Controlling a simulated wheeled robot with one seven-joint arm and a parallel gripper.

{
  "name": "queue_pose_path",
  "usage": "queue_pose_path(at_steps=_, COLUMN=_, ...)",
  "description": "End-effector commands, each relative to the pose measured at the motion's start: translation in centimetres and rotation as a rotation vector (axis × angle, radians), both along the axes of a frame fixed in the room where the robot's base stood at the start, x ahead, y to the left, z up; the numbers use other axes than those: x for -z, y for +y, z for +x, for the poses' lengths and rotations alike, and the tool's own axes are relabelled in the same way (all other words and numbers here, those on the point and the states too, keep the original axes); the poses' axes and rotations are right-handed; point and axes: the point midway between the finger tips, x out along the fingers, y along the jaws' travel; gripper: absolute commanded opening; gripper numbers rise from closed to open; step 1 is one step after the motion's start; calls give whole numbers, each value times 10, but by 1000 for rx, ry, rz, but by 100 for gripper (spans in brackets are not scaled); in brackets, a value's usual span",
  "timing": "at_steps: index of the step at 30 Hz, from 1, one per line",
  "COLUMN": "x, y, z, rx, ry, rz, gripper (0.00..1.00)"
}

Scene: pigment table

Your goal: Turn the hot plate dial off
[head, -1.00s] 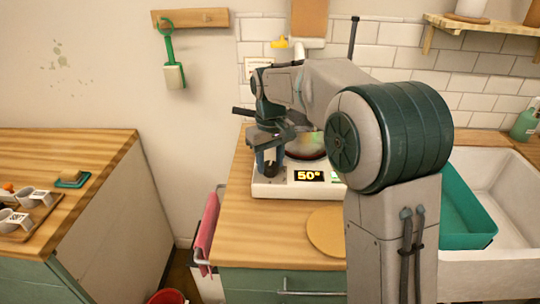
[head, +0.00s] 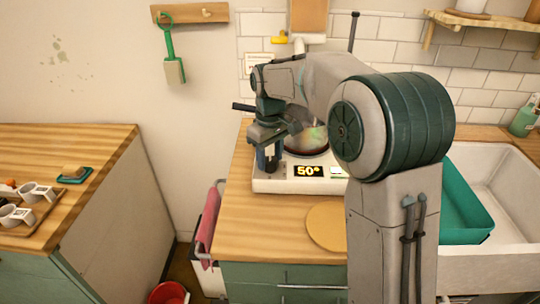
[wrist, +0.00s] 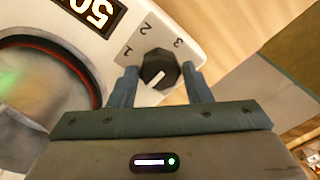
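The hot plate (head: 262,183) stands on the wooden counter with a lit yellow display (head: 308,171) reading 50°. Its dark dial (wrist: 160,68) shows in the wrist view near the marks 1, 2 and 3; its white pointer line runs toward the lower left of that view. My gripper (wrist: 160,84) has one finger on each side of the dial, with at most thin gaps; contact is not clear. In the head view my gripper (head: 269,160) is at the hot plate's front left corner. It hides most of the dial there.
A round pan or pot (head: 308,140) sits on the plate, partly behind my arm. A round wooden board (head: 326,226) lies in front. A pink towel (head: 208,220) hangs at the counter's left end. A teal basin (head: 463,215) sits in the sink at right.

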Motion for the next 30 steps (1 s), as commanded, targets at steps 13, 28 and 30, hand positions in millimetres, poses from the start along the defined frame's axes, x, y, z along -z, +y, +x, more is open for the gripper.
queue_pose_path(at_steps=13, x=-7, y=0, z=0, rx=2, ry=-1, rz=0, gripper=62)
queue_pose_path(at_steps=28, x=-110, y=0, z=0, rx=0, ry=-3, rz=1, gripper=62)
queue_pose_path(at_steps=30, x=-120, y=0, z=0, rx=0, ry=-2, rz=1, gripper=62)
